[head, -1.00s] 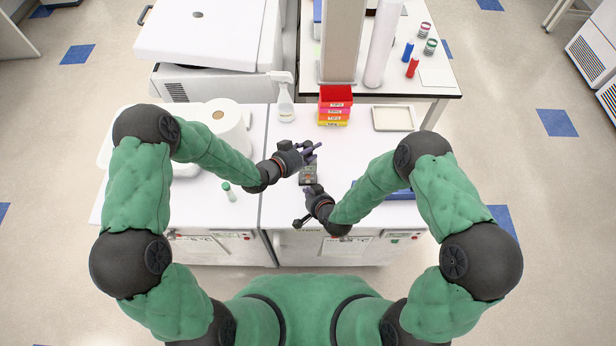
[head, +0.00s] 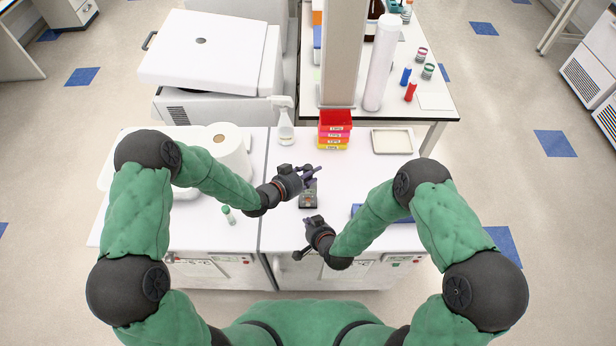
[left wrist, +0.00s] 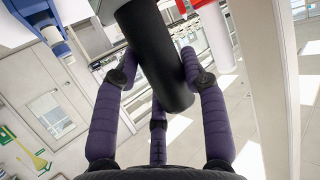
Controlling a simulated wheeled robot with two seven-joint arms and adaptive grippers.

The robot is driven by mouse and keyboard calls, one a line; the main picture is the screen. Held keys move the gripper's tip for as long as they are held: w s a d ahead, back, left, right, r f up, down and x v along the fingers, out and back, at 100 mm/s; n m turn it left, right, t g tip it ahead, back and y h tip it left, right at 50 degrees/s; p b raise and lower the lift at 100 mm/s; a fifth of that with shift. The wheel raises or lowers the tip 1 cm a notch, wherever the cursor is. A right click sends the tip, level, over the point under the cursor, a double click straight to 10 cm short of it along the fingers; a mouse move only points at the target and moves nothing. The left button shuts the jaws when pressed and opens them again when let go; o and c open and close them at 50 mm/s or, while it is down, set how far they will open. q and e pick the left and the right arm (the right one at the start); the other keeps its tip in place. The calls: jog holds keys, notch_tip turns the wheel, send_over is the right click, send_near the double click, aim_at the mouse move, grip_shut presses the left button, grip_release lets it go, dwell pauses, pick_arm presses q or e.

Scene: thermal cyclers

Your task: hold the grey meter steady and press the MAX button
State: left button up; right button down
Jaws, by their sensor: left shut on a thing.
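The grey meter (head: 308,198) is small and dark in the head view, above the middle bench, its face up. My left gripper (head: 308,175) is at its far end, purple fingers around it. In the left wrist view the purple fingers (left wrist: 158,95) are closed around a dark rounded body (left wrist: 150,50), which looks like the meter's. My right gripper (head: 311,220) is just below the meter's near end, with a small gap showing; its fingers are too small to read. The MAX button is too small to make out.
Stacked coloured bins (head: 335,130), a spray bottle (head: 285,125) and a pale tray (head: 391,141) stand behind. A paper roll (head: 228,150) and a green-capped bottle (head: 228,214) are left. A blue object (head: 356,211) lies right, partly behind my right arm. White bench is clear around the meter.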

pick_arm(q)
jog(key=o, duration=1.4)
jog(key=shift+s+a, duration=0.1)
